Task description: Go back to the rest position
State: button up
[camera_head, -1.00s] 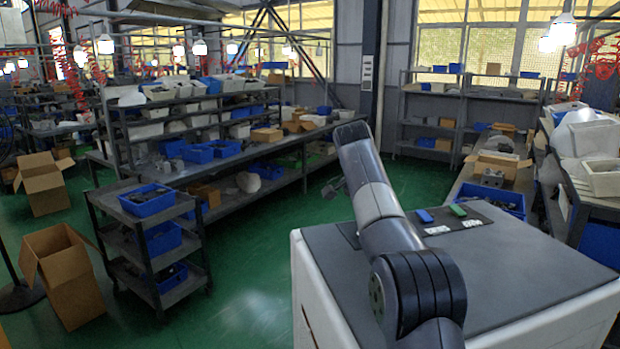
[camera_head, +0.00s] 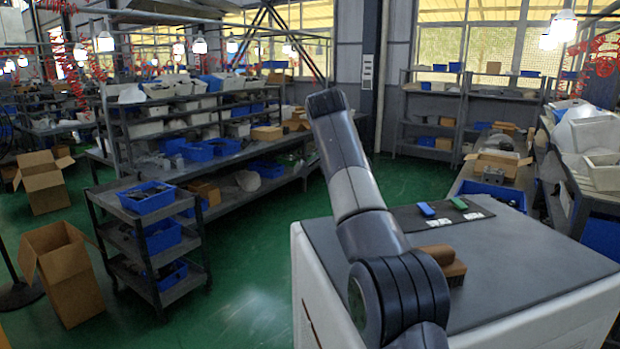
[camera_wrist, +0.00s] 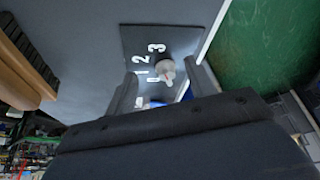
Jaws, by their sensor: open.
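My gripper (camera_wrist: 163,88) is open in the wrist view, with its dark fingers spread to both sides over a dark mat (camera_wrist: 183,38) marked 1, 2 and 3. A pale rounded piece (camera_wrist: 166,69) shows between the fingers near the numbers; I cannot tell whether it touches anything. In the head view my arm reaches up and to the left, and the gripper is hidden behind it. The mat (camera_head: 406,217) there carries a blue block (camera_head: 426,209) and a green block (camera_head: 459,203).
A brown block (camera_head: 441,257) stands on the grey worktop (camera_head: 540,265), right beside my arm in the picture. The worktop's right side is clear. A shelf cart with a blue bin (camera_head: 147,197) and open cardboard boxes (camera_head: 70,265) stand on the floor to the left.

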jog(key=s+a+b, duration=0.1)
jog(key=s+a, duration=0.3)
jog(key=a, duration=0.1)
jog(key=shift+s+a+f+b, duration=0.1)
jog(key=shift+s+a+b, duration=0.1)
jog(key=shift+a+b, duration=0.15)
jog(key=w+d+p, duration=0.1)
jog(key=w+d, duration=0.1)
jog(key=d, duration=0.1)
jog(key=w+d+p, duration=0.2)
jog(key=w+d, duration=0.1)
jog(key=w+d+p, duration=0.1)
jog(key=w+d, duration=0.1)
jog(key=d, duration=0.2)
jog(key=shift+w+f, duration=0.25)
jog(key=shift+w, duration=0.15)
jog(key=shift+d+f, duration=0.15)
jog(key=shift+f, duration=0.45)
jog(key=x, duration=0.3)
jog(key=shift+d, duration=0.1)
jog(key=n+t, duration=0.1)
jog(key=n, duration=0.2)
jog(key=shift+y, duration=0.4)
jog(key=n+y, duration=0.1)
jog(key=n, duration=0.2)
jog(key=n+y, duration=0.1)
jog(key=n, duration=0.2)
jog(key=shift+d+t, duration=0.2)
jog(key=shift+t, duration=0.2)
jog(key=shift+v, duration=0.95)
